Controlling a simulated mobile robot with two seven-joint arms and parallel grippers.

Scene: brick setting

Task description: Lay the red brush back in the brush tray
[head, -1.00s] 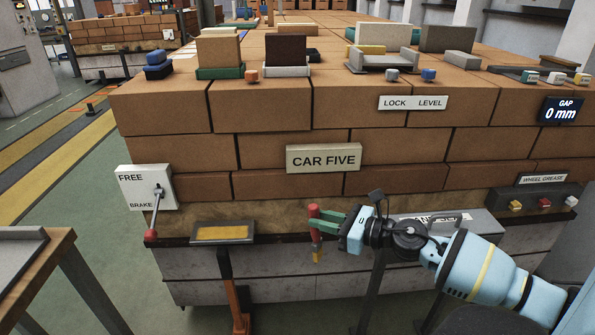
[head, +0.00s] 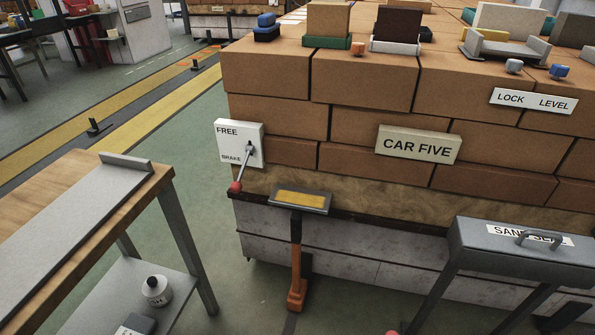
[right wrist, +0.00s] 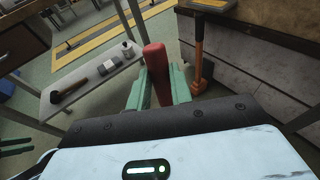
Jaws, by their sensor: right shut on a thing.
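In the right wrist view, the red brush (right wrist: 155,62) stands up between the green fingers of my right gripper (right wrist: 160,85), which is shut on its red handle. Its lower end is hidden behind the gripper body. In the head view only a small red tip (head: 391,332) shows at the bottom edge, probably the brush; the gripper itself is out of that view. I cannot pick out the brush tray for certain; a flat grey surface with a raised end lip (head: 75,215) lies on the wooden bench at left.
The brick stack with the CAR FIVE sign (head: 418,145) fills the right. A brake lever box (head: 240,143), a yellow-topped plate (head: 300,199) above an orange shaft and a grey sand box (head: 515,255) stand along its front. The bench's lower shelf holds a bottle (head: 156,290).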

